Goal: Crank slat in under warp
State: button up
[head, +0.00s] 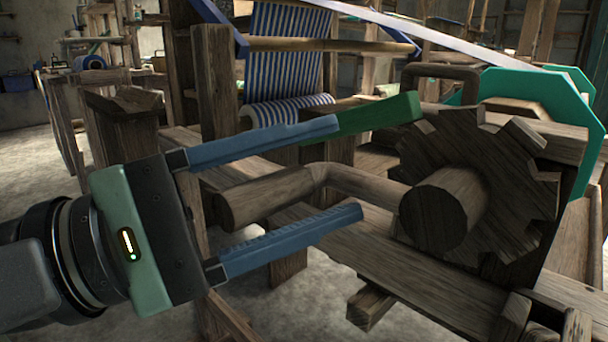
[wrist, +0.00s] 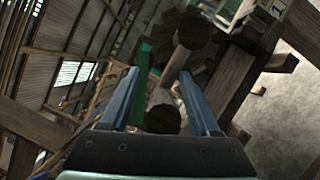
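My gripper (head: 347,167) is open, its two blue fingers above and below the wooden crank handle (head: 262,196). There is a visible gap to the handle on both sides. In the wrist view the handle's round end (wrist: 162,117) lies between the fingers (wrist: 159,74). The crank joins the round hub (head: 440,212) of a dark toothed wooden wheel (head: 515,180). A green lever (head: 375,116) rests by the wheel's top, just behind the upper finger's tip. Blue-and-white striped warp (head: 285,65) hangs behind, with a striped roll (head: 288,109) below it. I cannot clearly identify the slat.
A loom post (head: 215,80) and long wooden beams (head: 400,265) stand close around the gripper. A green many-sided plate (head: 510,88) is behind the wheel. A pale strip (head: 440,40) crosses the top right. Open floor (head: 50,140) shows at the left.

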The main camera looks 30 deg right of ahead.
aim_at(203, 216)
jog(key=a+p, duration=0.1)
jog(key=a, duration=0.3)
jog(key=a+f+p, duration=0.1)
jog(key=a+p, duration=0.1)
jog(key=a, duration=0.2)
jog(key=a+p, duration=0.2)
jog(key=a, duration=0.2)
jog(key=shift+w+f, duration=0.35)
jog(key=shift+a+f, duration=0.2)
jog(key=shift+a, duration=0.2)
